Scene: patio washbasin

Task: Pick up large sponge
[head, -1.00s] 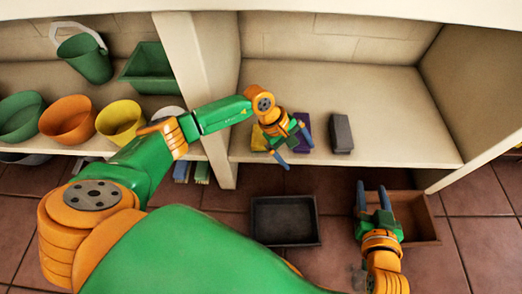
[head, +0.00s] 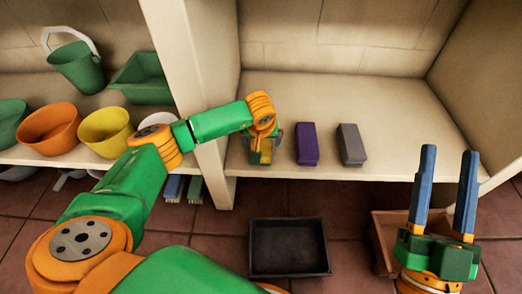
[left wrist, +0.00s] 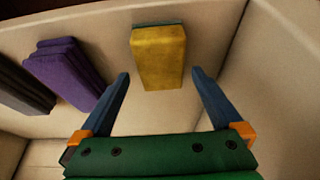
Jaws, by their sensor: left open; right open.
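A yellow sponge with a green layer (left wrist: 158,58) lies on the shelf. In the left wrist view it is centred just beyond my left gripper's fingertips (left wrist: 160,74), which are open and apart from it. In the head view my left gripper (head: 262,146) is over the shelf's left part and mostly covers the sponge; its fingers are hard to make out. My right gripper (head: 448,158) is open and empty, low at the right in front of the shelf, fingers pointing up in the picture.
A purple block (head: 307,144) and a grey block (head: 351,145) lie on the shelf to the right of the sponge. A divider wall (head: 200,80) stands close on the left. A black tray (head: 289,262) and a brown crate (head: 383,240) are on the floor.

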